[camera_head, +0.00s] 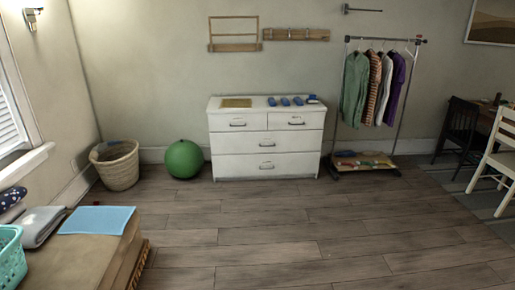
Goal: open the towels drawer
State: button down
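A white chest of drawers (229,166) stands against the back wall. Its top row has a left drawer (238,122) and a right drawer (296,121), with two wide drawers below. Each visible front has a dark handle, and the bottom one is hard to make out. All the drawers look closed. I see no label that tells which drawer is for towels. A tan flat item (236,103) and several blue items (285,101) lie on top of the chest. My gripper is not in view.
A green ball (184,159) and a wicker basket (116,166) stand left of the chest. A clothes rack (401,95) stands to its right. A low bed-like surface (75,262) fills the lower left. The wood floor (290,235) before the chest is clear.

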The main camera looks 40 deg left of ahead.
aim_at(236, 143)
jog(key=z, duration=0.05)
jog(key=k, duration=0.35)
jog(key=z, duration=0.9)
jog(key=i, duration=0.75)
jog(key=u, duration=2.3)
jog(key=i, duration=3.05)
jog(key=u, duration=0.55)
jog(key=i, duration=2.15)
jog(key=u, duration=0.45)
